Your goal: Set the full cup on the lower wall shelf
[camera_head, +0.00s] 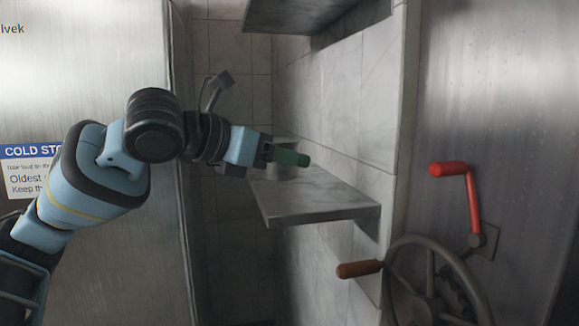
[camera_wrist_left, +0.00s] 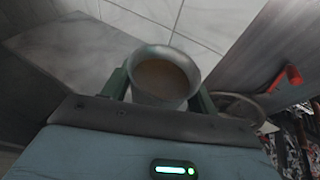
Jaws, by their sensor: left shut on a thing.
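The cup (camera_wrist_left: 162,98) is grey and full of brown liquid in the left wrist view. It sits between the green fingers of my left gripper (camera_head: 291,157), which is shut on it. In the head view the cup (camera_head: 284,142) is mostly hidden behind the near finger and looks upright. The lower wall shelf (camera_head: 315,200) is a grey marble slab on the tiled wall. The gripper and cup are over its back left part; whether the cup's base touches the slab cannot be told. My right gripper is in neither view.
An upper shelf (camera_head: 320,20) hangs above. To the right are a wheel (camera_head: 430,285) with a brown handle (camera_head: 360,268) and a red-handled crank (camera_head: 460,185) on a metal panel. A steel door with a cold store sign (camera_head: 30,165) stands left. The lower shelf's front is clear.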

